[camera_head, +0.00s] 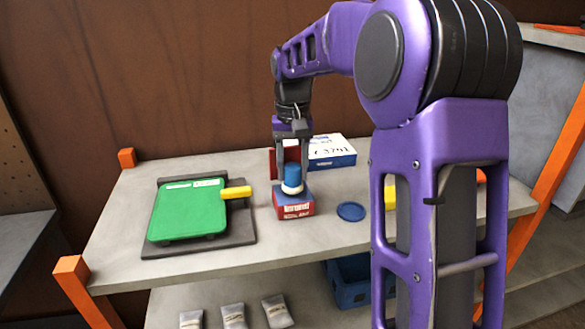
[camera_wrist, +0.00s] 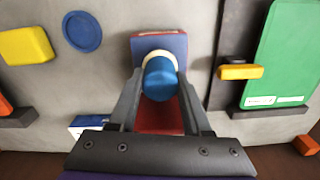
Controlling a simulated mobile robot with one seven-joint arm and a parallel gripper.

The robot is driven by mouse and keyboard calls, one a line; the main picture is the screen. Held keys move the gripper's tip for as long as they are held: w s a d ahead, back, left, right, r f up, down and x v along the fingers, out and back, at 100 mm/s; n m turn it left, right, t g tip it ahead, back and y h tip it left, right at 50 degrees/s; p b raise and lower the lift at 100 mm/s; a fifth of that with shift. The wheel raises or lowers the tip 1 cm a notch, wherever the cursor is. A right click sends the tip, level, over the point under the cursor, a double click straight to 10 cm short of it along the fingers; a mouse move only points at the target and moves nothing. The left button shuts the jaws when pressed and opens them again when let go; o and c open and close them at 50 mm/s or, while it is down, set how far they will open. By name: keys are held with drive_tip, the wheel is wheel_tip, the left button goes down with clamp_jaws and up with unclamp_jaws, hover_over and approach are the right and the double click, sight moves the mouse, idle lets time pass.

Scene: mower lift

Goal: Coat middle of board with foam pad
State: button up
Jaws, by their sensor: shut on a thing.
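The foam pad, a cream round pad (camera_head: 292,189) with a blue cylindrical handle (camera_head: 292,172), stands upright at the top of a small red and blue box (camera_head: 295,210) with white lettering. My gripper (camera_head: 293,179) points down with its fingers on either side of the blue handle, shut on it. In the wrist view the handle (camera_wrist: 161,80) sits between my gripper's fingers (camera_wrist: 159,84), with the cream pad (camera_wrist: 153,56) beyond. Whether the pad touches the box is hard to tell. A green board (camera_head: 188,212) lies flat on a dark grey plate (camera_head: 240,232) to the left.
A yellow bar (camera_head: 236,192) sticks out at the board's right side. A blue disc (camera_head: 351,211) lies right of the box. A blue and white carton (camera_head: 332,152) stands behind. A yellow block (camera_wrist: 27,46) also lies on the grey shelf top (camera_head: 130,210). Orange posts (camera_head: 75,280) mark its corners.

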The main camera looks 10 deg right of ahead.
sight(293, 165)
drive_tip(key=shift+f, duration=0.5)
idle(1.5)
wheel_tip(293, 165, up, 7)
drive_tip(key=p, duration=0.6)
drive_tip(key=shift+r+p, duration=0.15)
drive_tip(key=shift+p, duration=0.2)
idle(0.4)
